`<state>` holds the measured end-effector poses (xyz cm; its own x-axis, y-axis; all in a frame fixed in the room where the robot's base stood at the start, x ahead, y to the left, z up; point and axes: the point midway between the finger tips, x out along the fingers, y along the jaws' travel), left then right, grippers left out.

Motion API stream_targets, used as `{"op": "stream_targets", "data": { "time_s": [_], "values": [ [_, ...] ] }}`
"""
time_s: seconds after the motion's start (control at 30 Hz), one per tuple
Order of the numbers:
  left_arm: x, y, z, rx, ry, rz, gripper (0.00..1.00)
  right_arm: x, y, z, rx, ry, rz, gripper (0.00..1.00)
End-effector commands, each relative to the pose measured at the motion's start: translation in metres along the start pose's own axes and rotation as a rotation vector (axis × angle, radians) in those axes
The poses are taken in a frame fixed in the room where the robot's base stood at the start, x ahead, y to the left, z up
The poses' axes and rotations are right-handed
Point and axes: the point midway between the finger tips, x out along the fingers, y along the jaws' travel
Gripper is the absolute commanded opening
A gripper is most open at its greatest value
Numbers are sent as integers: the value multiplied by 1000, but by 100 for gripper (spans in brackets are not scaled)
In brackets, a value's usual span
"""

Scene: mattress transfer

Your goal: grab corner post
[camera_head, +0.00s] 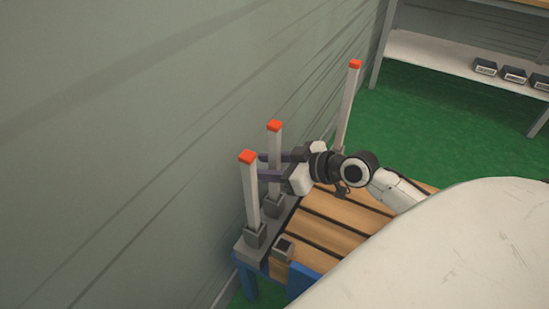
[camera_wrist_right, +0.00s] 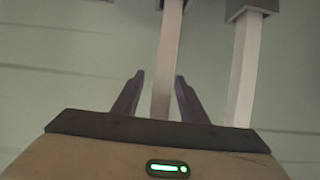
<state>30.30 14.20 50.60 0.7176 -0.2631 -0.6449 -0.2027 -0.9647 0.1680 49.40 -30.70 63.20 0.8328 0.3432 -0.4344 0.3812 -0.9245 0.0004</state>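Several pale corner posts stand upright along the wall side of a slatted wooden pallet. The near post (camera_head: 251,200) and the middle post (camera_head: 275,148) have red tops and sit in grey sockets. A far post (camera_head: 346,108) also has a red top. My right gripper (camera_head: 262,166) reaches in from the right at the middle post. In the right wrist view, its dark fingers (camera_wrist_right: 158,92) are apart on either side of a post (camera_wrist_right: 170,50), with gaps showing on both sides. Another post (camera_wrist_right: 243,75) stands outside the fingers. My left gripper is not in view.
The slatted pallet (camera_head: 335,232) lies below, partly hidden at lower right. A grey wall (camera_head: 110,150) runs close behind the posts. A shelf (camera_head: 445,58) with dark boxes (camera_head: 513,75) stands far right over green floor.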

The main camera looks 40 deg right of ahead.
Motion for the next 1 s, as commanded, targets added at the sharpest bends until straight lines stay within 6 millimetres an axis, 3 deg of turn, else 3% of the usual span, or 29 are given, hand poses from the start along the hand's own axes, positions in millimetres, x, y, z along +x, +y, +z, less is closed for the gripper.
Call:
{"op": "stream_targets", "data": {
  "time_s": [0.27,0.53,0.83,1.0],
  "values": [
    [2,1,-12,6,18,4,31,4,0,0,0,-2,-1,39],
    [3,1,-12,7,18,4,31,4,0,0,0,-2,-1,0],
    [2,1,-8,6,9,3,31,3,0,-4,-1,1,0,0],
    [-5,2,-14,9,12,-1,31,-9,0,-27,-5,3,1,0]
  ]
}}
